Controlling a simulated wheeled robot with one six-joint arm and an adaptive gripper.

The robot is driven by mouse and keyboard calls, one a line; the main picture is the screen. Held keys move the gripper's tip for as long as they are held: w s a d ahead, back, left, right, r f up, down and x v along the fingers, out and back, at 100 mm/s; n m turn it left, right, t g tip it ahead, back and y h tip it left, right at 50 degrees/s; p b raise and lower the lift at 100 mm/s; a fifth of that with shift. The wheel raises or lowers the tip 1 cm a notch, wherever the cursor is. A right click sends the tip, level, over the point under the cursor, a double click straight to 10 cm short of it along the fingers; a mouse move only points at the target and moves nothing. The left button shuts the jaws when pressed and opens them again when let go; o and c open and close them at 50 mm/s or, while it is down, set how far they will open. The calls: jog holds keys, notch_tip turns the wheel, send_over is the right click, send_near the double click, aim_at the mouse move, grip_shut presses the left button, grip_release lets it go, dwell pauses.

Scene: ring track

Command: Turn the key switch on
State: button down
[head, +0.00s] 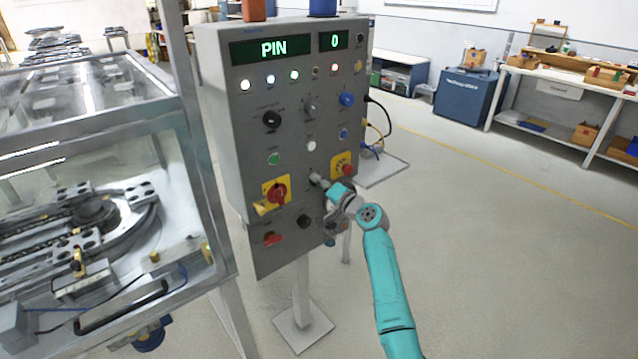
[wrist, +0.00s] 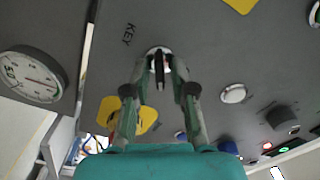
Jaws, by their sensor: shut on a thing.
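The key switch (wrist: 159,57) sits on the grey panel beside the printed word KEY, at the top middle of the wrist view. My gripper (wrist: 160,68) is at it, with its two fingers on either side of the dark upright key and shut on it. In the head view my gripper (head: 318,180) reaches the lower middle of the control panel (head: 225,150). It covers most of the key switch there. The key's exact angle is hard to tell.
A red emergency button (head: 348,169) on a yellow plate is close right of my gripper. A red rotary switch (head: 277,192) on yellow is to the left. A glass-walled ring track machine (head: 90,130) stands left of the panel.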

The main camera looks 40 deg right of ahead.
jog(key=c, duration=1.3)
grip_release()
jog(key=shift+o, duration=0.2)
jog(key=s, duration=1.2)
jog(key=shift+d, duration=0.3)
